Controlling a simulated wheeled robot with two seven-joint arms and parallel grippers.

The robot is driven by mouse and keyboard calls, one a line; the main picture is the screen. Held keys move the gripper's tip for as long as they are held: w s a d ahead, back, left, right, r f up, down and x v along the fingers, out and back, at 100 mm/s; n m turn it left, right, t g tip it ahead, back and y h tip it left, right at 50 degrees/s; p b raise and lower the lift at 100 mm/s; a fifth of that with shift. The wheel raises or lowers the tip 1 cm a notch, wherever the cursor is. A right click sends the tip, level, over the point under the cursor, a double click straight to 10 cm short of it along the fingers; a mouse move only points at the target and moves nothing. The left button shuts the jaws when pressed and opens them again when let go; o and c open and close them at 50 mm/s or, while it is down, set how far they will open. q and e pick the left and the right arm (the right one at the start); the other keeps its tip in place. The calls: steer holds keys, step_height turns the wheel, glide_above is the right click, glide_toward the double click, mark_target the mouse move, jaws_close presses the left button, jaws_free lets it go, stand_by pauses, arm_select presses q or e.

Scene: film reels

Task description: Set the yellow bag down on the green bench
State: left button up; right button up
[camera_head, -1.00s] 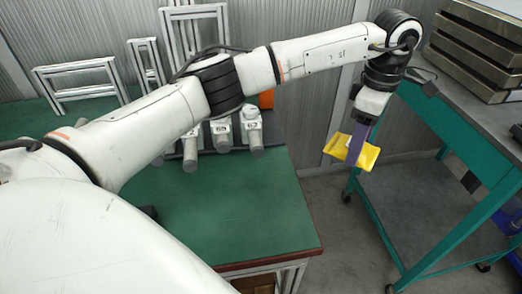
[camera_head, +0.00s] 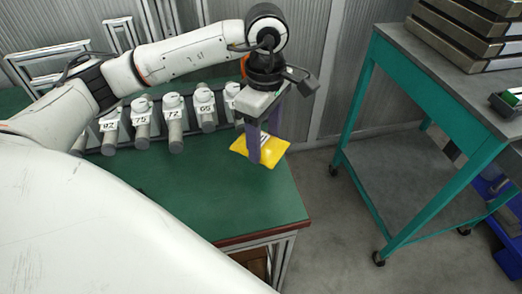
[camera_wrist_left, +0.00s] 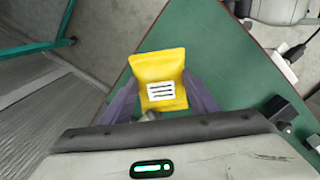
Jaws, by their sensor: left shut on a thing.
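The yellow bag (camera_head: 268,150) is in my left gripper (camera_head: 262,148), whose purple fingers are shut on it. In the head view the bag appears over the right-hand part of the green bench (camera_head: 215,205); I cannot tell whether it touches the top. In the left wrist view the bag (camera_wrist_left: 158,80) shows a white label with dark lines, between the two fingers (camera_wrist_left: 160,98). There the bench (camera_wrist_left: 215,50) lies beneath and to the right of the bag, with its edge passing behind the bag. My right gripper is not in view.
A row of numbered grey-and-white cylinders (camera_head: 173,130) stands along the back of the bench. White frames (camera_head: 65,65) stand behind. A teal trolley (camera_head: 410,75) with stacked trays (camera_head: 470,30) is at the right, across a floor gap. The front of the bench is clear.

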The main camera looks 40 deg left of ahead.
arm_select(q)
steer(key=shift+s+a+f, duration=0.15)
steer(key=shift+f, duration=0.95)
steer(key=shift+s+a+f, duration=0.15)
steer(key=shift+f, duration=0.95)
steer(key=shift+f, duration=0.2)
steer(key=o, duration=1.1)
steer(key=shift+o, duration=0.2)
steer(key=shift+r, duration=0.1)
step_height(320, 180, up, 12)
steer(key=shift+r+p, duration=0.15)
steer(key=shift+p, duration=0.2)
